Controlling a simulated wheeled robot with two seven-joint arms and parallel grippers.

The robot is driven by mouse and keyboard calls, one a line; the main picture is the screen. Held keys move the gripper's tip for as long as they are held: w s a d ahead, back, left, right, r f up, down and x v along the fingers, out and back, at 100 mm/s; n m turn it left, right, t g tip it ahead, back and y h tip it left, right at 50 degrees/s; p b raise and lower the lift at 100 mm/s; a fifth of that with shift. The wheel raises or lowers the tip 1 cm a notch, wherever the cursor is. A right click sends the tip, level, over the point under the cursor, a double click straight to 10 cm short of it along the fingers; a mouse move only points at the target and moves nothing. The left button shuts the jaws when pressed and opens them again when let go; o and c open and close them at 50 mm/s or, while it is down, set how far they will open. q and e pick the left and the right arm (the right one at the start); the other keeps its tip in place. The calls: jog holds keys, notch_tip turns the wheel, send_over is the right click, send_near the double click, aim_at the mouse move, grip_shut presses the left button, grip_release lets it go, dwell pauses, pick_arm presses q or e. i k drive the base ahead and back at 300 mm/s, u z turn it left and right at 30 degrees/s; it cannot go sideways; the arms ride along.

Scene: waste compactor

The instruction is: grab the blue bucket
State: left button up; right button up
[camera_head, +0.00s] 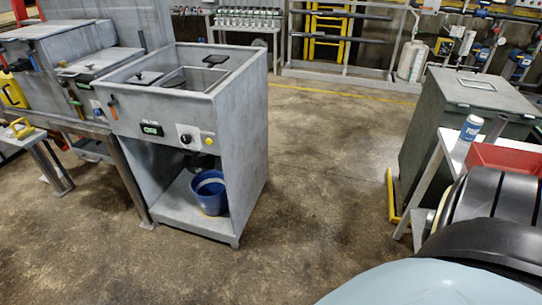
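The blue bucket (212,201) stands upright on the low shelf inside the open lower part of a grey metal cabinet (243,140), left of the picture's middle. Its open top shows and it looks empty, though the bottom inside is not clear. The cabinet's side panel stands just right of it, and the front is open. Neither of my grippers is in view, so nothing of mine is seen near the bucket.
Bare concrete floor (325,180) lies in front and right of the cabinet. A dark grey bin (435,125) with a yellow bar stands at right. Beside it a small table carries a blue-and-white can (471,128) and a red tray (508,158). Grey units adjoin the cabinet's left.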

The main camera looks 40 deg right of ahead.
aim_at(209, 187)
jog(key=z, duration=0.35)
jog(key=i, duration=1)
jog(key=z, duration=0.75)
